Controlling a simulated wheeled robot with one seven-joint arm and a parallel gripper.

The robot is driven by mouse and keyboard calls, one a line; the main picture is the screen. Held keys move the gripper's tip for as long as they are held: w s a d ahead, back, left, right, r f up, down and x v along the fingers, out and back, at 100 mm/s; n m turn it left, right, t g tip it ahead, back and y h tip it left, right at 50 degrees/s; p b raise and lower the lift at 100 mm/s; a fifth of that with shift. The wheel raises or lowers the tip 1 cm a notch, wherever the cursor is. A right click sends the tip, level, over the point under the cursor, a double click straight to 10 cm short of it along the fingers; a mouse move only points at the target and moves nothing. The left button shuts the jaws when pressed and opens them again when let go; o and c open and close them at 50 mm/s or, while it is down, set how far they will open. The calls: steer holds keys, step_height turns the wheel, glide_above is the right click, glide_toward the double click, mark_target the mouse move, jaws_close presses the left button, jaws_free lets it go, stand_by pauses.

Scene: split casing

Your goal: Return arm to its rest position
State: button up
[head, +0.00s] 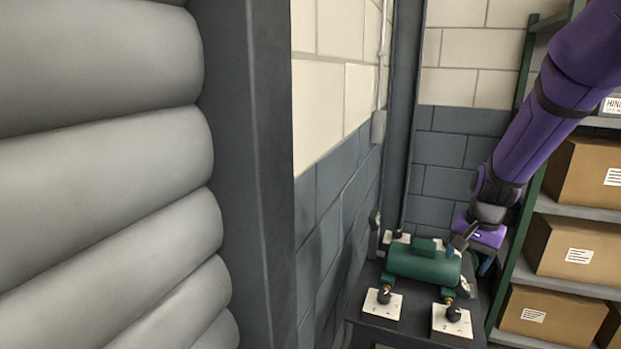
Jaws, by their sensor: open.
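My purple arm reaches down from the upper right in the head view. My gripper (466,238) is at its lower end, beside the right end of the green casing (424,262). It is open, and its fingers are small and partly hidden, so I cannot tell whether they touch the casing. The casing is a green cylinder lying on a dark stand (372,325). White square plates with dark knobs are around it, one at the front left (382,304) and one at the front right (452,321).
Green-framed shelves with cardboard boxes (575,249) stand close on the right, behind my arm. A brick wall (345,190) and a dark post (400,130) are behind the stand. A large grey ribbed surface (110,170) and dark frame (250,180) fill the left.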

steer(key=s+a+r+n+t, duration=0.1)
steer(key=s+a+r+n, duration=0.1)
steer(key=s+r, duration=0.45)
steer(key=s+a+r+n+t, duration=0.1)
steer(key=s+a+r+n, duration=0.1)
steer(key=s+r, duration=0.45)
steer(key=s+r+n+t, duration=0.1)
steer(key=s+r+n, duration=0.1)
steer(key=s, duration=0.4)
steer(key=s+a+r+n+t, duration=0.1)
steer(key=s+r+n, duration=0.1)
steer(key=s+r, duration=0.3)
steer(key=shift+s+h, duration=0.4)
steer(key=shift+s, duration=0.25)
steer(key=shift+w+r, duration=0.1)
steer(key=shift+r, duration=0.05)
